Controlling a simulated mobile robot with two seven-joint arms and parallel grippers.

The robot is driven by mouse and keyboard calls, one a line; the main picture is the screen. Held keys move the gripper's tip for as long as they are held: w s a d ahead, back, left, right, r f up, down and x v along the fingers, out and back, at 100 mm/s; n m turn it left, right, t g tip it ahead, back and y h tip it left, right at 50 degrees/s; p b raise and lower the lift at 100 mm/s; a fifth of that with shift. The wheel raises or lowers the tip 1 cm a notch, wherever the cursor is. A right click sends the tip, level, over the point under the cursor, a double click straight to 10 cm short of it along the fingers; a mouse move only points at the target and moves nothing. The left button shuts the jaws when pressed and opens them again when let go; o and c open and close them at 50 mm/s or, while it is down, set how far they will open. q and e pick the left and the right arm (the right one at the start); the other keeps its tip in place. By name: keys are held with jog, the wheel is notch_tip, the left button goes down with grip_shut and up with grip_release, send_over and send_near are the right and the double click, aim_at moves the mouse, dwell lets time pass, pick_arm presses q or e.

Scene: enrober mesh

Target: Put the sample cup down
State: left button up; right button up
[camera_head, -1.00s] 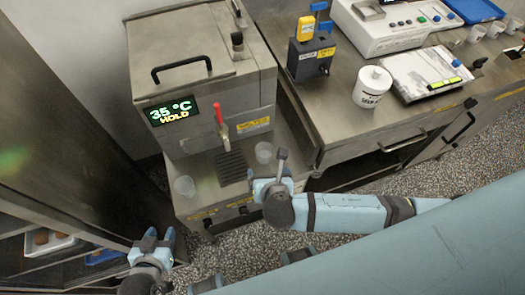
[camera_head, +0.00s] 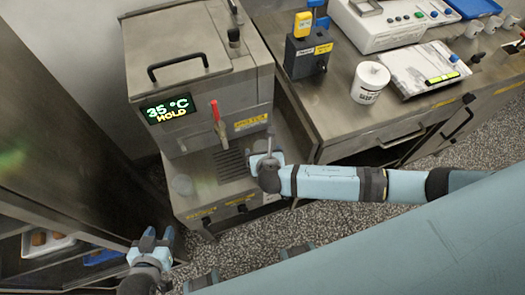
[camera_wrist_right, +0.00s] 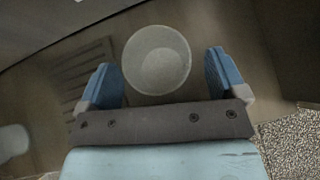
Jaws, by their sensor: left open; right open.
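A translucent round cup (camera_wrist_right: 157,62) shows in the right wrist view, between and slightly beyond the fingertips of my right gripper (camera_wrist_right: 165,75). The blue fingers are open, with gaps on both sides of the cup. The cup is beside the slotted drip grate on the steel ledge. My left gripper (camera_head: 157,238) is open and empty, low at the left, away from both cups.
The steel machine (camera_head: 200,85) reads 35 °C HOLD and has a red-handled tap (camera_head: 217,113) above the grate. The bench at the right holds a white lidded tub (camera_head: 371,82), a yellow-topped device (camera_head: 303,24) and a white instrument (camera_head: 385,25). An open rack stands at the left.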

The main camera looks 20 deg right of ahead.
jog(key=shift+w+f, duration=0.4)
jog(key=shift+w, duration=0.15)
jog(key=c, duration=1.1)
jog(key=shift+o, duration=0.2)
jog(key=shift+r, duration=0.5)
notch_tip(320, 180, up, 19)
jog(key=p, duration=0.2)
jog(key=s+d+r+n+y+p, duration=0.1)
jog(key=d+r+p, duration=0.5)
jog(key=r, duration=0.9)
jog(key=d, duration=0.3)
jog(key=shift+s+d+n+y+p, duration=0.25)
jog(key=shift+d+n+y+p, duration=0.05)
jog(key=shift+n+p, duration=0.1)
